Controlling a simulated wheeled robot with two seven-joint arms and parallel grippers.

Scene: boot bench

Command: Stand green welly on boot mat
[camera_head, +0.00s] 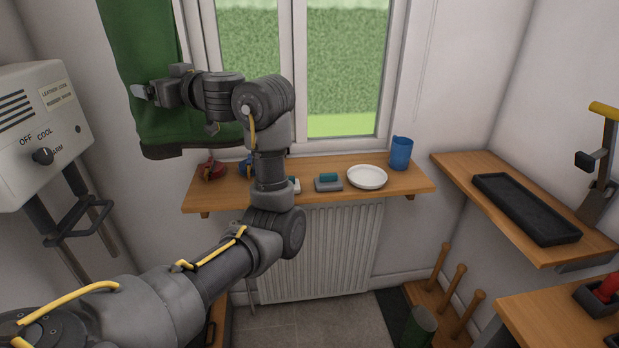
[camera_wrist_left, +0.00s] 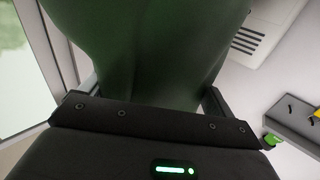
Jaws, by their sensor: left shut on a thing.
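The green welly (camera_head: 135,45) hangs upright at the upper left of the head view, its dark sole down and its foot reaching right behind my arm. My left gripper (camera_head: 138,92) is shut on its shaft. In the left wrist view the green shaft (camera_wrist_left: 150,50) fills the space between the fingers (camera_wrist_left: 150,95). A black rimmed mat (camera_head: 525,207), which looks like the boot mat, lies empty on the wooden shelf at right, far from the welly. My right gripper is not in view.
A window shelf (camera_head: 410,185) holds a blue mug (camera_head: 401,153), a white dish (camera_head: 367,177), brushes (camera_head: 328,183) and a red object (camera_head: 211,170). A grey dryer box (camera_head: 35,120) is at left. A yellow-topped fixture (camera_head: 603,150) stands beside the mat. Wooden pegs (camera_head: 455,290) rise below.

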